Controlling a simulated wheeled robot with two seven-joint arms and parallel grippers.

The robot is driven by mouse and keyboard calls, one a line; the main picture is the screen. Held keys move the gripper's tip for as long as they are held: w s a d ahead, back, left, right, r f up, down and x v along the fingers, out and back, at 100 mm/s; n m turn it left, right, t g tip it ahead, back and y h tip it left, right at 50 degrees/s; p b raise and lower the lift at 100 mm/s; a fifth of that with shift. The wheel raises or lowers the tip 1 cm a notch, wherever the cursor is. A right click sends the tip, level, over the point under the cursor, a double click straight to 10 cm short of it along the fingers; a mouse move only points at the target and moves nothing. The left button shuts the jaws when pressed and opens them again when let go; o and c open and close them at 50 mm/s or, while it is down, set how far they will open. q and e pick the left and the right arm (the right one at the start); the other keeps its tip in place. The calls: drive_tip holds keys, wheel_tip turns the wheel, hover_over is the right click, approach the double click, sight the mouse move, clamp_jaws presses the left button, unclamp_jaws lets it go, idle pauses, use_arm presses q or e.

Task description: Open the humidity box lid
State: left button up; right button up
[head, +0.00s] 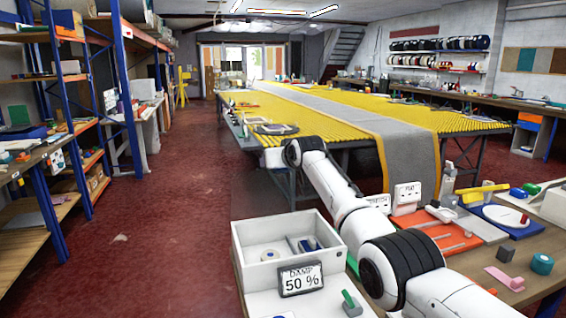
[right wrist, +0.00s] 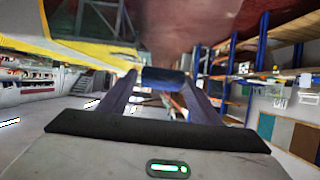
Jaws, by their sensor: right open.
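A white box (head: 239,262) with a sign reading "DAMP 50 %" (head: 301,280) on its front stands on the bench in the head view. Its top looks open, and a small roll (head: 270,255) and a grey-blue item lie inside. I cannot make out a separate lid. My right arm crosses the head view just right of the box, and its far end is up beyond the box; its gripper is not clearly seen there. In the right wrist view my right gripper (right wrist: 160,92) has its fingers apart. A dark blue shape shows between the tips; I cannot tell what it is. My left gripper is out of view.
A long yellow-slatted table (head: 300,110) carries a grey rug (head: 408,150) that hangs over its near edge. Right of my arm, the bench holds an orange board (head: 445,233), a yellow tool (head: 484,193) and a teal roll (head: 541,264).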

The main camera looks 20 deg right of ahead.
drive_tip(key=shift+b+v, duration=0.5)
drive_tip(key=shift+v, duration=0.7)
drive_tip(key=b+v, duration=0.1)
drive_tip(key=v, duration=0.6)
drive_tip(key=shift+s+b, duration=0.3)
drive_tip(key=shift+s, duration=0.05)
